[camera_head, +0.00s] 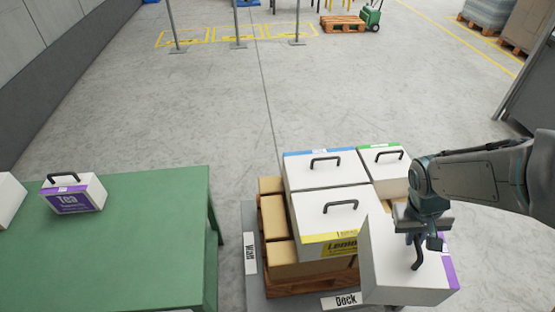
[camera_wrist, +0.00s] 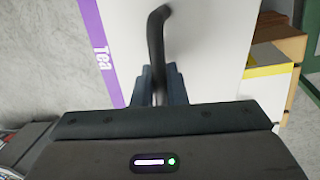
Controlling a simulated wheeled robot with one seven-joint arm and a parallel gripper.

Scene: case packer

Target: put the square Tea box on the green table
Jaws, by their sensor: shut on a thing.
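My gripper (camera_head: 420,232) is shut on the black handle of a white box with a purple band, the held Tea box (camera_head: 395,265). In the wrist view the Tea box (camera_wrist: 205,50) shows the word "Tea" on its purple edge, and the handle (camera_wrist: 157,45) runs between the fingers. The held box hangs tilted at the right front of the pallet, overlapping it in the head view. The green table (camera_head: 110,245) is at the left. A smaller Tea box (camera_head: 74,194) with a purple front stands on its far part.
A pallet (camera_head: 310,285) carries brown cartons and white boxes, including a yellow-banded Lemon box (camera_head: 330,215), a blue-banded box (camera_head: 325,172) and a green-banded box (camera_head: 385,160). Another white box (camera_head: 8,198) is at the table's left edge. The table's middle and front are clear.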

